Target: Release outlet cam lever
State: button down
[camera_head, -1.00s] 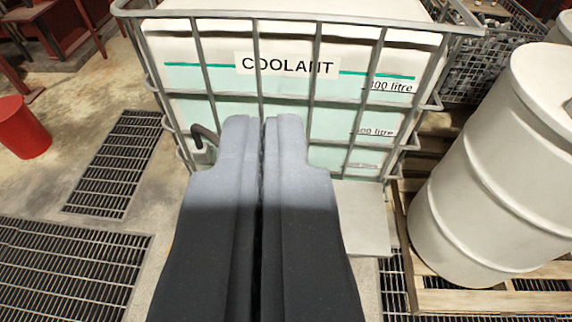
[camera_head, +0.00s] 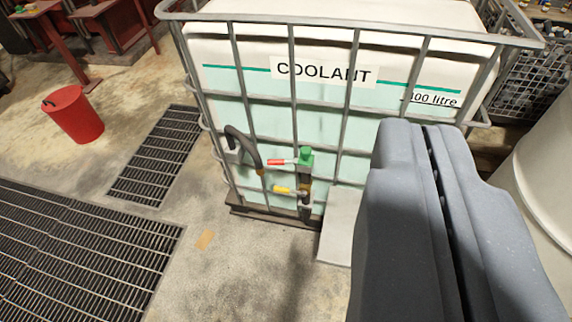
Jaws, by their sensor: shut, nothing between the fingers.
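The coolant tank (camera_head: 330,105) is a white, caged container labelled COOLANT, standing in the middle of the view. At its lower front is an outlet fitting (camera_head: 305,183) with a green top (camera_head: 306,153). A red-tipped lever (camera_head: 282,162) and a yellow-tipped lever (camera_head: 285,190) both point left from it. I cannot tell which is the cam lever. A dark curved hose (camera_head: 247,145) hangs to the left of the fitting. My gripper (camera_head: 424,130) is shut and empty, in front of the tank's right part, to the right of the fitting and apart from it.
A pale block (camera_head: 340,228) stands on the floor right of the fitting. A white drum (camera_head: 540,160) is at the right edge. A red bucket (camera_head: 74,115) and floor gratings (camera_head: 75,245) lie left. The concrete floor before the tank is mostly clear.

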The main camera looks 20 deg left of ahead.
aim_at(274, 162)
jog(key=i, duration=0.9)
jog(key=u, duration=0.05)
